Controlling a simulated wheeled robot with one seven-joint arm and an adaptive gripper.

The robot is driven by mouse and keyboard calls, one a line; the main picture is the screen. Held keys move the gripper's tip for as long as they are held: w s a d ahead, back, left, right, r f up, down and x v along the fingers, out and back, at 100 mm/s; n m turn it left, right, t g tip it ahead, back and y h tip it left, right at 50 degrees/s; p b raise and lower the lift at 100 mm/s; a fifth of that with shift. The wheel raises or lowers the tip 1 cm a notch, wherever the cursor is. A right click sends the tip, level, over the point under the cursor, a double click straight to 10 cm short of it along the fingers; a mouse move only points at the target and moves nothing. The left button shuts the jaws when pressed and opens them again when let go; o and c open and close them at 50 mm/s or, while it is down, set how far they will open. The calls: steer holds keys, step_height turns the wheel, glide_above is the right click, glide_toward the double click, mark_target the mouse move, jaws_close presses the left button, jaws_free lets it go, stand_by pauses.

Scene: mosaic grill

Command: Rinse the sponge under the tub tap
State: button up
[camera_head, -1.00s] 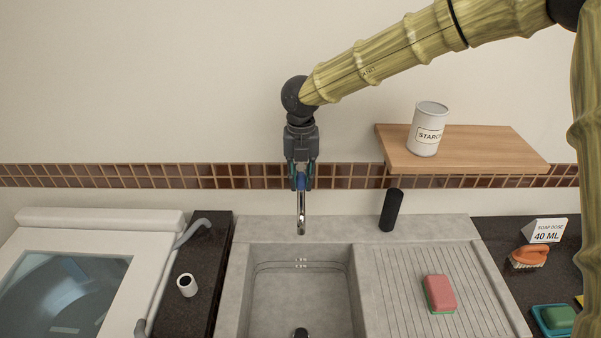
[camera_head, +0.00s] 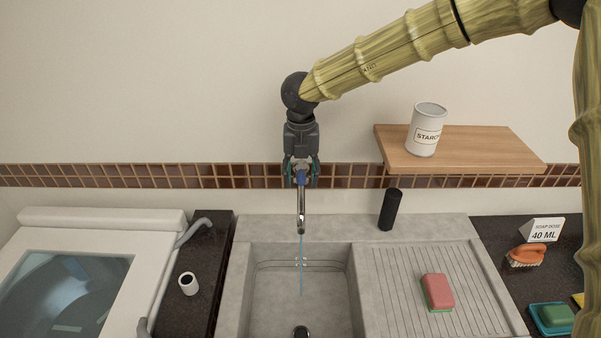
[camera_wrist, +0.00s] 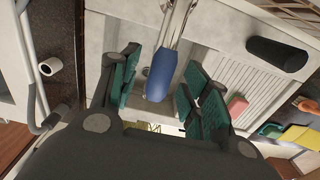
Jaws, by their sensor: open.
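The sponge (camera_head: 437,292), pink on top with a green underside, lies on the ribbed drainboard right of the basin. It also shows in the wrist view (camera_wrist: 237,106). The tub tap (camera_head: 301,215) is a chrome spout over the basin, and a thin blue stream of water (camera_head: 301,270) runs from it. Its blue lever (camera_wrist: 161,76) sits between the fingers in the wrist view. My gripper (camera_head: 301,180) is open around the lever, its teal finger pads apart, holding nothing. The tub basin (camera_head: 252,300) is grey stone with a dark drain at the bottom.
A black cylinder (camera_head: 390,209) stands on the sink's back ledge. A wooden shelf (camera_head: 480,150) with a starch can (camera_head: 427,130) juts out above right. A brush (camera_head: 527,256), a dose card (camera_head: 543,231) and green soap (camera_head: 556,315) are at right. A washer (camera_head: 85,220) stands left.

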stand_by(0.3)
steer(key=shift+r+p, duration=2.8)
steer(key=shift+r, duration=0.75)
